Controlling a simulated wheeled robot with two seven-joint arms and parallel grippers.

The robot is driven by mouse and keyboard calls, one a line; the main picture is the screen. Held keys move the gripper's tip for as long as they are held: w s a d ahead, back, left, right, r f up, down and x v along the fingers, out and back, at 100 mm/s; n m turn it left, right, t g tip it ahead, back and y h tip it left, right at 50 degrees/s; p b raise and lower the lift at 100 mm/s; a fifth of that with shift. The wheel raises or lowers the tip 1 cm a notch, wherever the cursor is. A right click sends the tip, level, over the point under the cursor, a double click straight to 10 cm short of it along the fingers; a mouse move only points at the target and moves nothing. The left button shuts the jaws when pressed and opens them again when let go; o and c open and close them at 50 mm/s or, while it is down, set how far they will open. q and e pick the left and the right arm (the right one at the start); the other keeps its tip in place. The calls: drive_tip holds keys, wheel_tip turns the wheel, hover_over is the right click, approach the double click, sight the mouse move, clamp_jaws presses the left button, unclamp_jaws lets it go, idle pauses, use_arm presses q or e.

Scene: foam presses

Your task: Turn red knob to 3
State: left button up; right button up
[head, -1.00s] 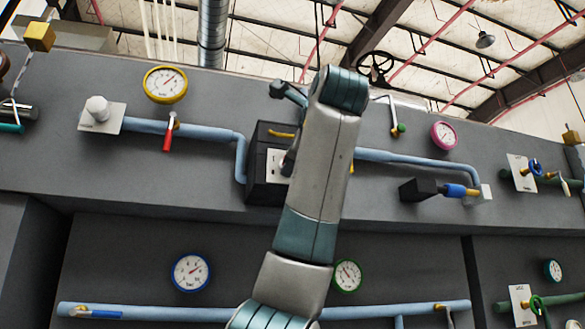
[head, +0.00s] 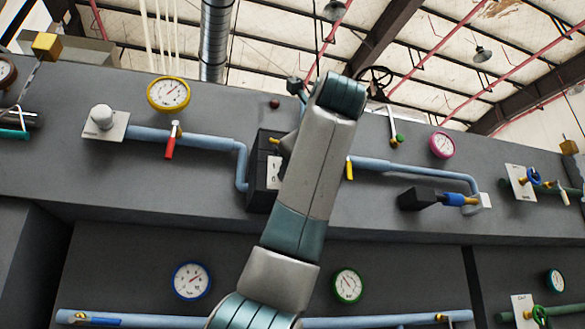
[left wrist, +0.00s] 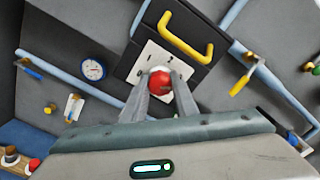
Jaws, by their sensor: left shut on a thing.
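The red knob (left wrist: 160,77) sits on a white dial plate (left wrist: 150,55) on the front of a black box (left wrist: 135,66). My left gripper (left wrist: 161,88) is shut on the knob, with one finger on each side of it. The marks on the plate are too small to read. In the head view, the black box (head: 258,185) and part of its white plate (head: 273,170) show beside my left arm. That arm hides the knob and my left gripper there. My right gripper is in neither view.
A yellow handle (left wrist: 188,38) stands out from the box close to the knob. Blue pipes (head: 190,138) run along the grey wall on both sides. A red-handled valve (head: 170,146) and a yellow gauge (head: 168,93) are to the left. A black block (head: 420,198) juts out at right.

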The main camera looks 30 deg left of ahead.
use_arm(q)
drive_tip(key=shift+w+f, duration=0.1)
drive_tip(key=shift+f, duration=0.15)
drive_tip(key=o, duration=1.1)
drive_tip(key=shift+c, duration=0.2)
drive_tip(key=shift+d+r, duration=0.1)
drive_tip(key=shift+s, duration=0.2)
drive_tip(key=b+v, duration=0.4)
drive_tip(key=v, duration=1.3)
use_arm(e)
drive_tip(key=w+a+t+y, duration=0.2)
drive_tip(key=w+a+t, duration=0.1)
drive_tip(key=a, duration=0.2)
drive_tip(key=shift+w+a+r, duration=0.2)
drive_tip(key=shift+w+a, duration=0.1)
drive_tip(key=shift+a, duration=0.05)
